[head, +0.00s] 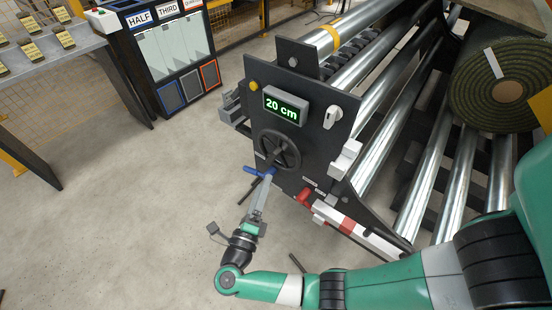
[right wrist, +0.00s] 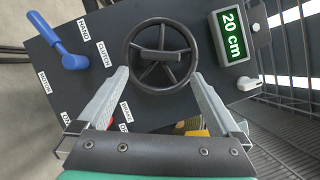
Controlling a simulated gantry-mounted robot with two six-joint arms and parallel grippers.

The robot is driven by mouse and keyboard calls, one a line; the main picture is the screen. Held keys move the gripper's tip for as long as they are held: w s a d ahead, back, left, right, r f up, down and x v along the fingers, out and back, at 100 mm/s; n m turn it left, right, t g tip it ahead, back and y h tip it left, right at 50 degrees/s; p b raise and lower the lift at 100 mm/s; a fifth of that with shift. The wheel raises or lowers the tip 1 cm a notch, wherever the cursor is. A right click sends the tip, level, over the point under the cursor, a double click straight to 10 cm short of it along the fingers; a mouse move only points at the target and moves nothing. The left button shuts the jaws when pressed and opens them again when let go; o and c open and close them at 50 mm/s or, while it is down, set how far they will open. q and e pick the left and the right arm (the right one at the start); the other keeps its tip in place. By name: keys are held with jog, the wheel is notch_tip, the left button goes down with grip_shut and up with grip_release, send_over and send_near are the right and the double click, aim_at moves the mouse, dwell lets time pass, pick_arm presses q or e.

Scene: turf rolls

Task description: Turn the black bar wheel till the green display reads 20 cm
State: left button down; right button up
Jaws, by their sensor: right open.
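The black bar wheel (head: 277,149) is mounted on the dark machine panel below the green display (head: 285,106). The display reads 20 cm in the head view and in the right wrist view (right wrist: 232,36). My right gripper (head: 268,178) is in front of the panel just below the wheel. In the right wrist view its two fingers are spread apart, with the wheel (right wrist: 160,54) ahead between and beyond their tips. The gripper looks open and empty; whether a fingertip touches the rim I cannot tell. My left gripper is not in view.
A blue lever (head: 259,171) sits close to my right gripper, at the panel's lower left. A red handle (head: 304,196), a white knob (head: 332,117) and a yellow button (head: 254,86) are also on the machine. A turf roll (head: 497,83) lies on steel rollers at right. Open floor lies left.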

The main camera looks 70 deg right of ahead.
aim_at(272, 161)
jog(key=d, duration=0.3)
jog(key=d+r, duration=0.1)
jog(key=d, duration=0.2)
jog(key=d+b, duration=0.1)
jog(key=d, duration=0.2)
jog(key=shift+w+d+r, duration=0.15)
jog(key=shift+w+r, duration=0.1)
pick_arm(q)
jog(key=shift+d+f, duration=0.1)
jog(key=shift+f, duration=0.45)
